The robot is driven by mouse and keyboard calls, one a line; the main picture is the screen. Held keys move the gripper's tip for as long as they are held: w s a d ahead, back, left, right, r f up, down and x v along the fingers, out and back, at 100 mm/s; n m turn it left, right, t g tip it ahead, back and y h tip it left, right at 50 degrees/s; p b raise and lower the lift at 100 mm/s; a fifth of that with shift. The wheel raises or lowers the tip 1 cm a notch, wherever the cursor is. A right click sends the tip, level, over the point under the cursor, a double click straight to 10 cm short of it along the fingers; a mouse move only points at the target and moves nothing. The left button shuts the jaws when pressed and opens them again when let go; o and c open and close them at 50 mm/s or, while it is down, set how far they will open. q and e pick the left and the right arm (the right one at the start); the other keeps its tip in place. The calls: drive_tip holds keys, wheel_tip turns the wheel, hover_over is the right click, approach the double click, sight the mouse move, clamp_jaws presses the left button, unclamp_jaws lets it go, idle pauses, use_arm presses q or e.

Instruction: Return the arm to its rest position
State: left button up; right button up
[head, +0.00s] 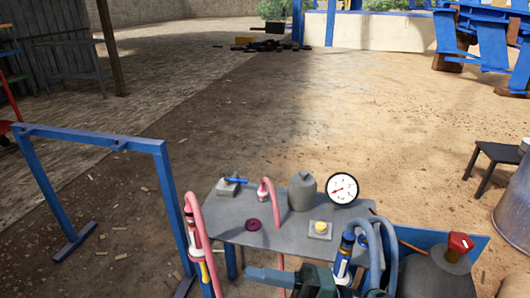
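Neither of my grippers can be made out in the head view, and I see no arm of mine that I can name with certainty. A grey work table (228,228) stands at the lower middle. A dark green and teal device (312,281) at the bottom edge is partly cut off.
Pink hoses (199,222) and blue hoses (372,245) rise around the table. A blue frame (95,138) stands at left. A red-knobbed grey vessel (440,274), a metal drum (515,215) and a dark stool (497,153) are at right. The ground beyond is mostly open.

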drive_tip(key=w+d+f+m+t+h, duration=0.1)
drive_tip(key=d+m+t+h, duration=0.35)
drive_tip(key=m+t, duration=0.5)
drive_tip(key=w+d+f+m+t+h, duration=0.1)
drive_tip(key=d+m+t+h, duration=0.4)
drive_tip(key=m, duration=0.7)
use_arm(q)
drive_tip(key=r+g+p, duration=0.1)
drive_tip(key=p, duration=0.7)
drive_tip(key=r+g+p, duration=0.2)
drive_tip(key=p, duration=0.7)
drive_tip(key=shift+w+d+r+m+y, duration=0.15)
drive_tip(key=shift+w+r+m+y, duration=0.05)
drive_tip(key=shift+m+y, duration=0.2)
use_arm(e)
drive_tip(key=s+d+f+m+g+h, duration=0.5)
drive_tip(key=s+m+h, duration=0.1)
drive_tip(key=m+h, duration=0.1)
drive_tip(key=shift+d+f+g+h, duration=0.2)
drive_tip(key=shift+d+g+h, duration=0.15)
drive_tip(key=shift+d, duration=0.05)
